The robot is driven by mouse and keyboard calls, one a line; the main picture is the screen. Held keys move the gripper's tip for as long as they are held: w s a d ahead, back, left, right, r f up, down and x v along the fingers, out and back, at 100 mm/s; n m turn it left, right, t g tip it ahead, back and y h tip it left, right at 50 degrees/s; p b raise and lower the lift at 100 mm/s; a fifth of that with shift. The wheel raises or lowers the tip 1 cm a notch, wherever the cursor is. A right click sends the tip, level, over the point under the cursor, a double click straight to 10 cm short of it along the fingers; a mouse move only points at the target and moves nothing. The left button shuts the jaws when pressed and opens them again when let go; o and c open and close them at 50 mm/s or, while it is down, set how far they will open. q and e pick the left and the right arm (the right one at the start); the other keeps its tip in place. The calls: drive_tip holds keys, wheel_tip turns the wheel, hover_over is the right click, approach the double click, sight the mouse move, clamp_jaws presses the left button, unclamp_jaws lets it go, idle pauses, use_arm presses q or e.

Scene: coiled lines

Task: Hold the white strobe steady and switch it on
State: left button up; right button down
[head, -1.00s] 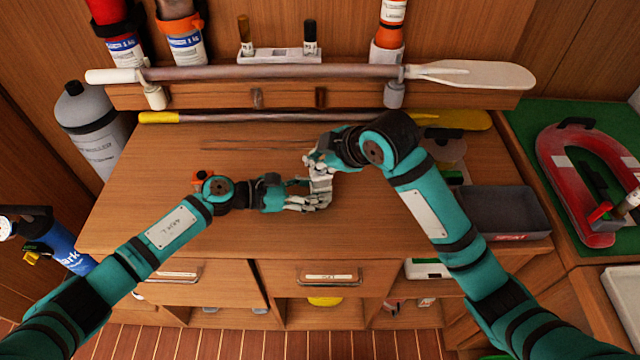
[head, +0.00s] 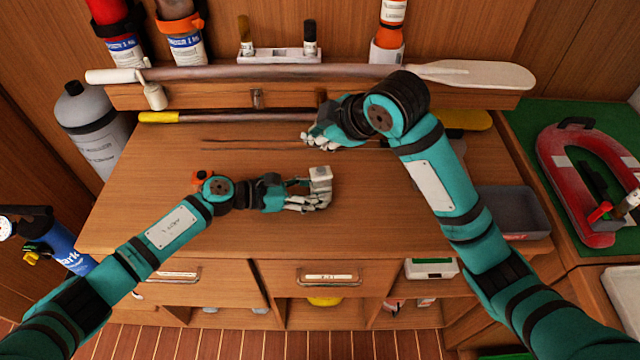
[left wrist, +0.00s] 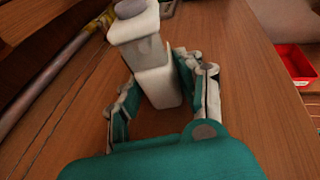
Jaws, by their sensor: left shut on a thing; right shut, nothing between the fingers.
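The white strobe (head: 320,174) is a small boxy thing held upright above the wooden worktop. My left gripper (head: 308,196) is shut on it, low on its body. In the left wrist view the strobe (left wrist: 158,75) stands between the fingers of my left gripper (left wrist: 163,90), with a grey round part at its top, cut by the frame edge. I cannot tell whether it is lit. My right gripper (head: 312,138) is shut and empty, behind the strobe and apart from it.
A paddle (head: 470,73) lies along the rack at the back, with a yellow-ended one (head: 158,117) below it. A grey bin (head: 512,212) stands at the worktop's right. A grey cylinder (head: 92,125) stands at the left.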

use_arm(q)
drive_tip(key=o, duration=0.9)
drive_tip(key=shift+o, duration=0.2)
drive_tip(key=v, duration=1.2)
drive_tip(key=shift+s+d, duration=0.1)
